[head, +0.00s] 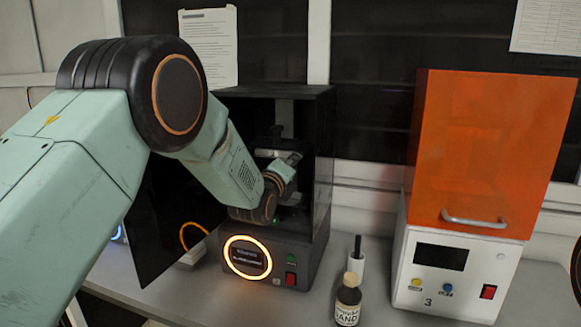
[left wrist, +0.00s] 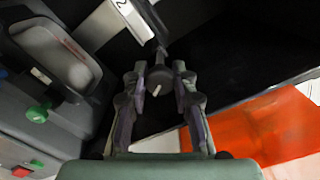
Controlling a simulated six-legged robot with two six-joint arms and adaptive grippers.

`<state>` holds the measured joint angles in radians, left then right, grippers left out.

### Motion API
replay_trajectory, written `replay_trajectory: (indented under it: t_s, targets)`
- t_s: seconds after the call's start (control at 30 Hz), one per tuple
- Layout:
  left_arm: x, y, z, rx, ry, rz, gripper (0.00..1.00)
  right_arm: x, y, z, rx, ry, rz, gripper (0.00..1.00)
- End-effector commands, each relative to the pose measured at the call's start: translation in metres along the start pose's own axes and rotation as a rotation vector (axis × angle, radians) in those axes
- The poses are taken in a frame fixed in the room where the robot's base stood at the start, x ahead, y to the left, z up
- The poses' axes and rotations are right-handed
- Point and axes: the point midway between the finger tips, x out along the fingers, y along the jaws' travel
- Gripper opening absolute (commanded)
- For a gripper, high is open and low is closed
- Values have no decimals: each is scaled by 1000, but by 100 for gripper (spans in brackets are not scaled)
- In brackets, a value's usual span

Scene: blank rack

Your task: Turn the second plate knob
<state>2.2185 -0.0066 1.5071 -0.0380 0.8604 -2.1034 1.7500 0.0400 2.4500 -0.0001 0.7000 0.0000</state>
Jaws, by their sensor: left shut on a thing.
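My left arm reaches into the open dark machine (head: 318,180) in the head view. My left gripper (left wrist: 160,72) shows clearly in the left wrist view. Its two fingers are closed on either side of a dark round knob (left wrist: 158,88) with a short pale mark on its face. In the head view the knob cannot be made out, and the fingers are small and dim inside the machine. Whether this knob is the second one cannot be told. My right gripper is in neither view.
The machine's front has a glowing ring (head: 247,257), a green button (head: 291,259) and a red switch (head: 291,280). A dark bottle (head: 347,300) stands in front. A white machine (head: 452,275) with an orange hood (head: 490,150) stands to the right.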

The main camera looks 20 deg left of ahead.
Motion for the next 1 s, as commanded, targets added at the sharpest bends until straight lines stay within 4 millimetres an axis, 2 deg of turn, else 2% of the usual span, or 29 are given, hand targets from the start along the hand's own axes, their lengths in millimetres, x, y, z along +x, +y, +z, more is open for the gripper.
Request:
replay_trajectory:
  t_s: [1.0]
  targets:
    - [0,1,-1,195,2,1,0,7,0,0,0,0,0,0]
